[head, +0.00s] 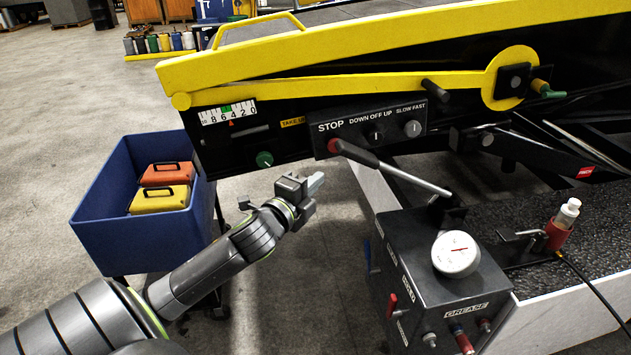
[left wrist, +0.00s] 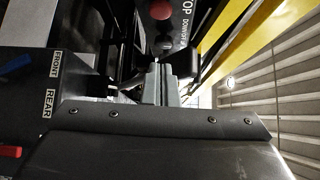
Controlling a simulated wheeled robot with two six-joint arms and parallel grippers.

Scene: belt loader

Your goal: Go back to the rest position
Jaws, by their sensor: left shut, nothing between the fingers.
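My left gripper (head: 315,183) is in the middle of the head view, in open air in front of the yellow and black belt loader (head: 330,62). Its fingers are shut with nothing between them; they also show together in the left wrist view (left wrist: 160,82). It is below the control panel (head: 370,129) and apart from it. The red STOP button (head: 333,146) is above and slightly right of the fingertips, and it also shows in the left wrist view (left wrist: 160,9). My right gripper does not show.
A blue bin (head: 125,235) on a cart holds an orange case (head: 167,174) and a yellow case (head: 160,199) at left. A dark pump box (head: 440,285) with a gauge (head: 455,254) and a long lever (head: 395,172) stands at right. Grey floor lies between.

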